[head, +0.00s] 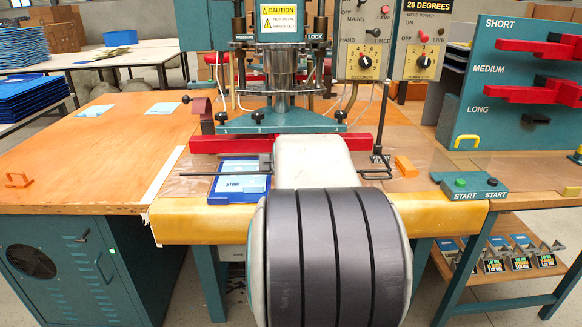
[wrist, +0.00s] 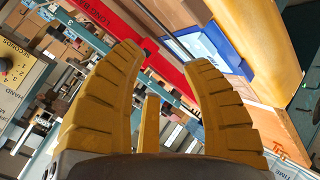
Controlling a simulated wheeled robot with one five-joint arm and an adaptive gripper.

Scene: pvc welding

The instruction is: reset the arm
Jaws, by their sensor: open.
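My gripper (wrist: 163,56) shows in the wrist view as two thick yellow ribbed fingers, spread wide apart with nothing held between them. Beyond the fingertips the wrist view shows a red bar (wrist: 108,20), a blue tray (wrist: 205,42) and the yellow front edge of the bench (wrist: 258,45), all tilted in the picture. In the head view my own white and dark grey arm rises in the middle, in front of the welding machine. My gripper's fingers are hidden there.
The welding machine (head: 290,122) with its red bar (head: 235,144) stands on the wooden bench. The blue STRIP tray (head: 238,168) lies left of my arm. A START button box (head: 470,186) and a teal rack (head: 515,80) are right. The left tabletop (head: 80,150) is mostly clear.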

